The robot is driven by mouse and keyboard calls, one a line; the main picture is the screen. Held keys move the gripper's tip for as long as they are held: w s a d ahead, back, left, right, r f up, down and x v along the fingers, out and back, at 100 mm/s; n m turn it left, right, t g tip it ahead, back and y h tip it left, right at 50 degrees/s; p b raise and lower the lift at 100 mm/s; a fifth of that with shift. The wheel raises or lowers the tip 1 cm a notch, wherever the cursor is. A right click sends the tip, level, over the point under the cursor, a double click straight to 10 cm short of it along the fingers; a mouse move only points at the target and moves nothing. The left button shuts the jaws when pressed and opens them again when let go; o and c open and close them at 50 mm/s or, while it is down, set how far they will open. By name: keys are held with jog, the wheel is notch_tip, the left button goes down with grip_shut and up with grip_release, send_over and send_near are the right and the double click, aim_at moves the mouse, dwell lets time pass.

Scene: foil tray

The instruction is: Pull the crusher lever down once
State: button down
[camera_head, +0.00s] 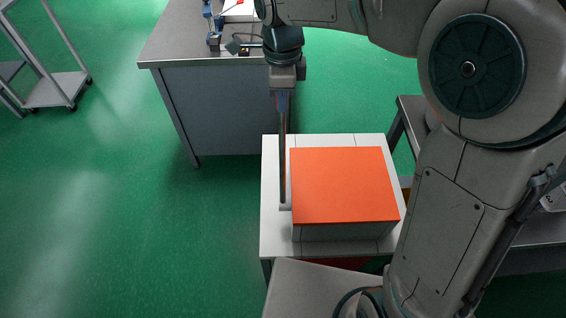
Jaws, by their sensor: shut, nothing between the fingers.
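The crusher (343,186) is a box with a flat orange top and a pale grey front, standing on a small white table. Its lever (283,160) is a dark narrow bar along the crusher's left side, running up the picture from a small base near the front. My gripper (282,96) points downward at the lever's far upper end and overlaps it in this view. The fingers are shut with nothing between them. The fingertips are small here, and I cannot tell whether they touch the lever. The lever's top end is partly hidden by my gripper.
The white table (270,235) has a narrow bare margin around the crusher. A grey workbench (185,45) with small tools stands behind to the left. A cart (58,90) is at far left. Green floor (100,220) is clear at left. My arm covers the right side.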

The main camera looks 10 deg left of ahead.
jog(key=shift+w, duration=0.15)
jog(key=shift+w+a+p, duration=0.15)
jog(key=shift+w+p, duration=0.1)
jog(key=shift+w, duration=0.3)
jog(key=shift+w+a+p, duration=0.15)
jog(key=shift+w+p, duration=0.1)
jog(key=shift+w, duration=0.25)
jog(key=w+a+f+p, duration=0.1)
jog(key=w+f, duration=0.2)
jog(key=w, duration=0.3)
jog(key=shift+w+a, duration=0.3)
jog(key=shift+w, duration=0.15)
jog(key=w+a+f+p, duration=0.1)
jog(key=w+f, duration=0.3)
jog(key=w, duration=0.1)
jog(key=shift+w+a+f, duration=0.2)
jog(key=shift+w+f, duration=0.05)
jog(key=shift+w, duration=0.1)
dwell(0.4)
jog(key=shift+w+a+f, duration=0.5)
jog(key=shift+w+f, duration=1.6)
jog(key=shift+f, duration=0.3)
jog(key=s+d+r, duration=0.2)
jog(key=s+r, duration=0.4)
jog(key=s, duration=0.4)
jog(key=s+d+r+b, duration=0.1)
jog(key=s+d+r, duration=0.2)
jog(key=s+r, duration=0.4)
jog(key=shift+s+r, duration=0.15)
jog(key=shift+s, duration=1.6)
